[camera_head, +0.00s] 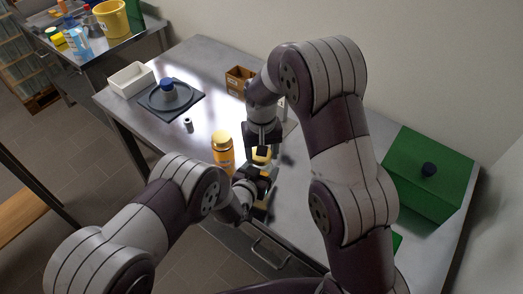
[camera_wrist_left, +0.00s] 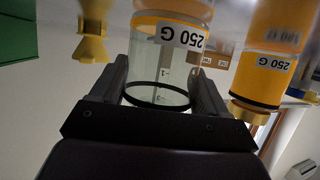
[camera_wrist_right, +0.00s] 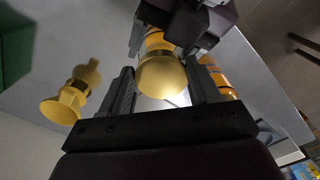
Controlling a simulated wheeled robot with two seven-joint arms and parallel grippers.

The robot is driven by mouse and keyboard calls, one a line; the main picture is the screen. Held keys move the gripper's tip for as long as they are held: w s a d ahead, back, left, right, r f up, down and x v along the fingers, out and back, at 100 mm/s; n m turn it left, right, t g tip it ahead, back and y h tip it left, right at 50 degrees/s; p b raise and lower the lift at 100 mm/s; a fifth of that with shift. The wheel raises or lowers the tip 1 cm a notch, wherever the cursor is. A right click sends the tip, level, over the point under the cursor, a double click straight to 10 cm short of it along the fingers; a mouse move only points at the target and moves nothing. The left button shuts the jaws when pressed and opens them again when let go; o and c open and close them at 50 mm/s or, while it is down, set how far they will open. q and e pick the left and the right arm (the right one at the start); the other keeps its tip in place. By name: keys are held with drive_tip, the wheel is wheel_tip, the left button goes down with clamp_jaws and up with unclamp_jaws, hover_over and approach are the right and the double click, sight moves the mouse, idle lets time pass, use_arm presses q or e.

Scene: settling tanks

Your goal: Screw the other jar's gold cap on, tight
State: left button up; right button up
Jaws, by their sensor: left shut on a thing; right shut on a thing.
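The jar in my left gripper (camera_wrist_left: 160,100) is clear glass with an orange band and a "250 G" label; its wall (camera_wrist_left: 160,76) shows between the fingers in the left wrist view. My left gripper also shows in the head view (camera_head: 258,181). My right gripper (camera_head: 262,143) points down above it, shut on a gold cap (camera_wrist_right: 162,78). The cap is over the jar, but whether it touches the rim or sits level is hidden. A second jar (camera_head: 223,157), orange with its gold cap (camera_head: 221,137) on, stands upright just left of the grippers.
A yellow flared piece (camera_wrist_right: 64,104) stands near the grippers. A brown box (camera_head: 239,80), a dark plate with a blue-knobbed thing (camera_head: 167,88), a small grey cylinder (camera_head: 188,125) and a white tray (camera_head: 130,80) are farther back. A green box (camera_head: 428,172) stands at right.

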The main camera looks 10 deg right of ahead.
drive_tip(key=shift+f, duration=0.2)
drive_tip(key=shift+f, duration=0.1)
drive_tip(key=shift+f, duration=0.8)
drive_tip(key=shift+f, duration=0.6)
use_arm(q)
clamp_jaws()
use_arm(e)
drive_tip(key=m, duration=0.4)
drive_tip(key=shift+a, duration=0.15)
drive_tip(key=m, duration=0.6)
drive_tip(key=shift+w+a, duration=0.15)
drive_tip(key=shift+w, duration=0.05)
